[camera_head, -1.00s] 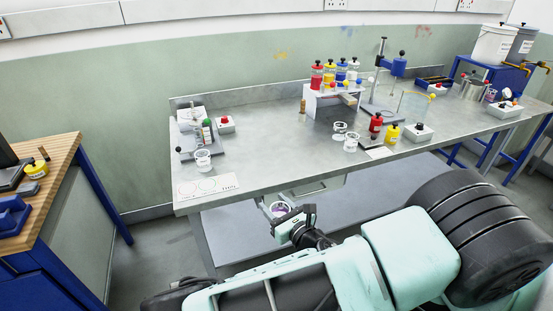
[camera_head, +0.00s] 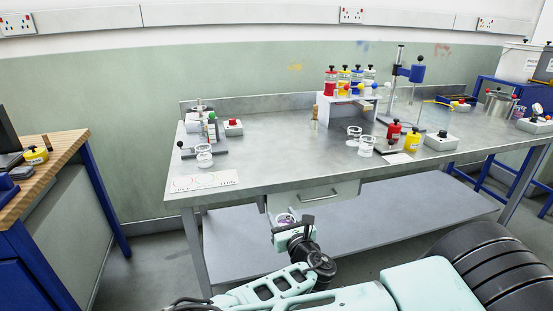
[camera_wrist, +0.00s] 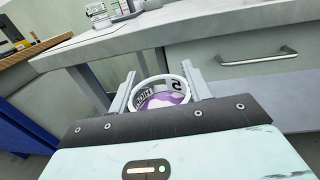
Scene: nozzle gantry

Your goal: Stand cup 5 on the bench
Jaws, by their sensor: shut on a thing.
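Cup 5 (camera_wrist: 163,94) is a clear cup with a white rim, a label showing a "5" and purple contents. My gripper (camera_wrist: 160,90) is shut on it, with one finger on each side. In the head view my gripper (camera_head: 284,221) holds the cup (camera_head: 285,218) in front of the bench's front edge, below the level of its top. The bench (camera_head: 270,160) is a grey metal table. A white card with printed circles (camera_head: 204,181) lies at its front left corner. The cup's lower part is hidden in the head view.
A clear cup (camera_head: 204,158) stands by a grey stand at the left; two more cups (camera_head: 366,147) stand mid-bench near red (camera_head: 394,132) and yellow bottles (camera_head: 412,140). A drawer (camera_head: 318,196) hangs under the bench, near my gripper. The bench's front middle is clear.

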